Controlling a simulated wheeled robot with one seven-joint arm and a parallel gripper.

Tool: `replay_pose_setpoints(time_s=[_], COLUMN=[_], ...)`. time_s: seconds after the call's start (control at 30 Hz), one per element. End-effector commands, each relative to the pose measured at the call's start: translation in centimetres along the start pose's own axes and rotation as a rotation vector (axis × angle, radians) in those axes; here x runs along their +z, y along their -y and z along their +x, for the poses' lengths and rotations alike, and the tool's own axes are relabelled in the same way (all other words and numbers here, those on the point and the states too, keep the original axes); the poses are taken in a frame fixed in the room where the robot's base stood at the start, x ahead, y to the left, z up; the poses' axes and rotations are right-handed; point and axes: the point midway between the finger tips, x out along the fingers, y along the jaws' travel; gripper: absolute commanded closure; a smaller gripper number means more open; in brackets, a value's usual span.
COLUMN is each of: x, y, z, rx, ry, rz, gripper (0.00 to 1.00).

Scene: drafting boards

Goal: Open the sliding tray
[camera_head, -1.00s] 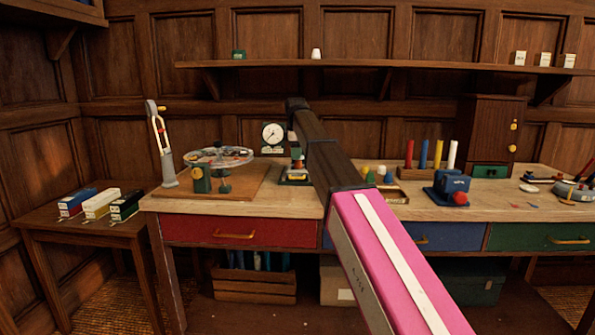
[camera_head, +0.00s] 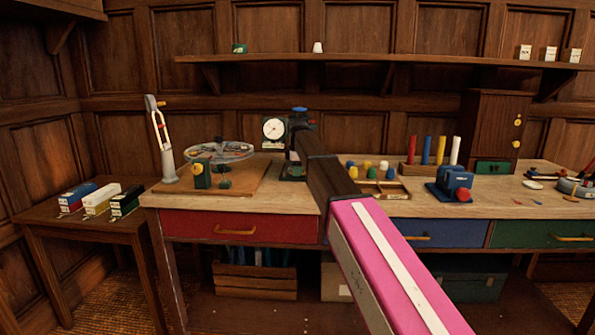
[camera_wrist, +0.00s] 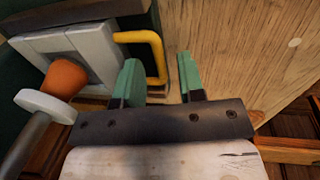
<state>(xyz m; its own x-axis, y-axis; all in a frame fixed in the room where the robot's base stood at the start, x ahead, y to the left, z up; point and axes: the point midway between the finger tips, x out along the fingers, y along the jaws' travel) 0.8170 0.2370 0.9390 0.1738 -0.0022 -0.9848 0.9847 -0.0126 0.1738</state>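In the wrist view, a yellow bar handle (camera_wrist: 157,52) projects from a light grey framed part (camera_wrist: 92,50) set against a dark green body. I take this grey part to be the sliding tray. My gripper (camera_wrist: 158,73) has two green fingers, open and apart, with the handle's right bar between them in the picture. I cannot tell whether they touch it. In the head view, a dark green device with a round white dial (camera_head: 273,129) stands on the bench behind my arm. My arm hides my gripper and the tray there.
In the wrist view, an orange knob (camera_wrist: 65,78) and a grey disc (camera_wrist: 45,105) sit close left of the fingers.

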Motion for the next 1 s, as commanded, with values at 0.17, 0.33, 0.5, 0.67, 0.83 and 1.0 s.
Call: replay_pose_setpoints(time_s=[0.17,0.33,0.5,0.67,0.83,1.0], x=[0.0,0.0,0.0,0.0,0.0,0.0], y=[0.0,0.0,0.0,0.2,1.1,3.4], z=[0.2,0.2,0.1,0.1,0.0,-0.4], rx=[0.0,0.0,0.0,0.0,0.0,0.001], ry=[0.0,0.0,0.0,0.0,0.0,0.0], rz=[0.0,0.0,0.0,0.0,0.0,0.0], gripper=[0.64,0.8,1.0,1.0,1.0,1.0])
